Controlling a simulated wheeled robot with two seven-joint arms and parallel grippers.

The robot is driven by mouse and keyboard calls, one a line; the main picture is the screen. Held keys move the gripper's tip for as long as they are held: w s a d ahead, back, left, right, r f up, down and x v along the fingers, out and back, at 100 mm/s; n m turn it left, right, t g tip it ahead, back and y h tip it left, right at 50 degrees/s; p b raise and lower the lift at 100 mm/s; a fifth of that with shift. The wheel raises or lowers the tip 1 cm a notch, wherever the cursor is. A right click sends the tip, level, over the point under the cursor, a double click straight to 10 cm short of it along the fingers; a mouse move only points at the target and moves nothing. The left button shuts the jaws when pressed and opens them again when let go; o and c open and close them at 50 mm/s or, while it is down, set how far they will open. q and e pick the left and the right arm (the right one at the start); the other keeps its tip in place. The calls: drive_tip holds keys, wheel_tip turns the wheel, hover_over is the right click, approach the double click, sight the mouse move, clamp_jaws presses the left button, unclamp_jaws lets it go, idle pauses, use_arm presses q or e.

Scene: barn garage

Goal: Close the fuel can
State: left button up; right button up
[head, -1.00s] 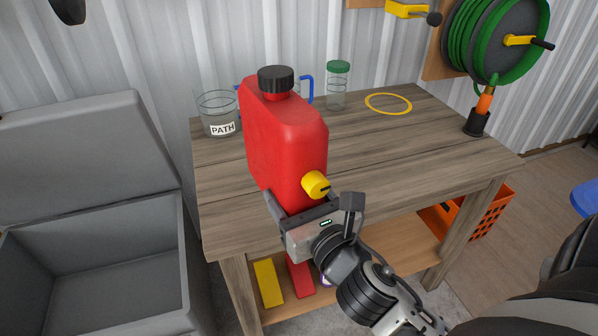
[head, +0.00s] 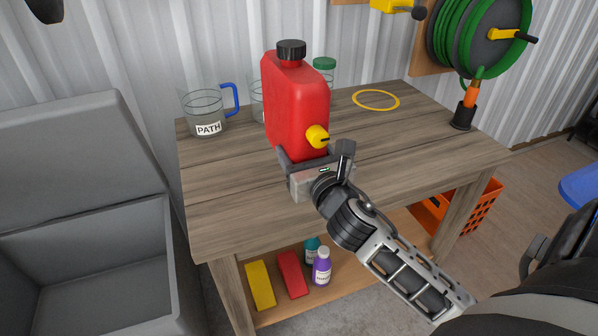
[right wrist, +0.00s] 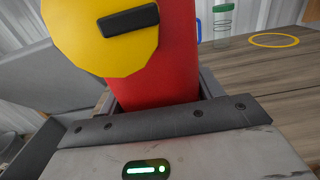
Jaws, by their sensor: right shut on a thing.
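The red fuel can (head: 297,105) stands upright over the wooden workbench, with a black cap (head: 291,50) on top and a yellow round knob (head: 317,136) low on its front. In the right wrist view the knob (right wrist: 90,45) is close up, with a black bar lying nearly level across it; the can's red body (right wrist: 175,65) is behind. My right gripper (head: 312,160) is shut on the lower part of the fuel can, a finger on each side. I cannot tell whether the can's base touches the bench. My left gripper is not in view.
The workbench (head: 240,205) holds a clear jug labelled PATH (head: 204,118), a green-lidded jar (head: 324,64), a yellow ring (head: 376,100) and an orange-tipped nozzle in a black holder (head: 463,115). A grey open chest (head: 85,230) stands left.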

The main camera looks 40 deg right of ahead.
drive_tip(key=w+f, duration=0.1)
drive_tip(key=w+d+f+b, duration=0.1)
drive_tip(key=f, duration=0.1)
drive_tip(key=w+d+f+b, duration=0.1)
drive_tip(key=w+f, duration=0.1)
drive_tip(key=shift+w+d, duration=0.1)
drive_tip(key=shift+d, duration=0.05)
drive_tip(key=shift+w+f, duration=0.1)
drive_tip(key=shift+f, duration=0.1)
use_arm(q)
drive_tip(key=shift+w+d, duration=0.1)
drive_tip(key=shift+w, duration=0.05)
use_arm(e)
drive_tip(key=shift+d, duration=0.1)
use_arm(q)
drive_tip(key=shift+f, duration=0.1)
use_arm(e)
drive_tip(key=f, duration=0.1)
drive_tip(key=f+b, duration=0.1)
drive_tip(key=f, duration=0.1)
drive_tip(key=shift+w+d+f, duration=0.1)
drive_tip(key=shift+w+f, duration=0.1)
drive_tip(key=shift+w, duration=0.1)
drive_tip(key=shift+f+b, duration=0.15)
drive_tip(key=shift+b, duration=0.15)
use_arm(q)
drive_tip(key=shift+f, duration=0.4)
